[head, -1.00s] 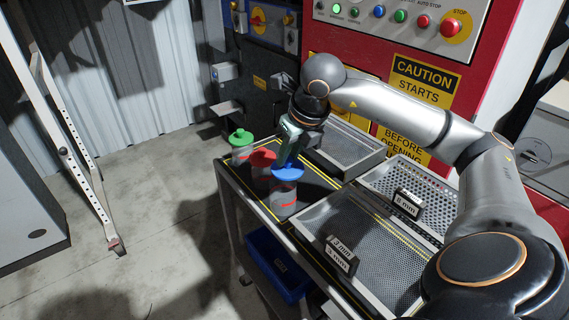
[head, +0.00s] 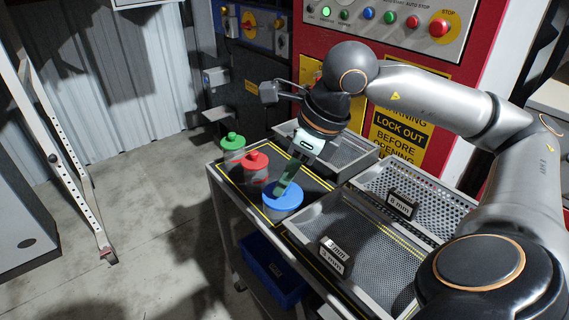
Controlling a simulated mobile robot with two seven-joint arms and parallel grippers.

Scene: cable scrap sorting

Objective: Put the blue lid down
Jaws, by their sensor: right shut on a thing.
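The blue lid (head: 283,198) is at the front end of the row of jars on the black shelf. My right gripper (head: 284,188) comes down on it from above, shut on its top; the fingertips partly cover the lid's middle. My left gripper is out of view.
A red-lidded jar (head: 254,172) and a green-lidded jar (head: 232,150) stand behind to the left. Mesh trays with size labels (head: 336,255) fill the right side. A blue bin (head: 273,270) sits below the shelf. A red control panel stands behind.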

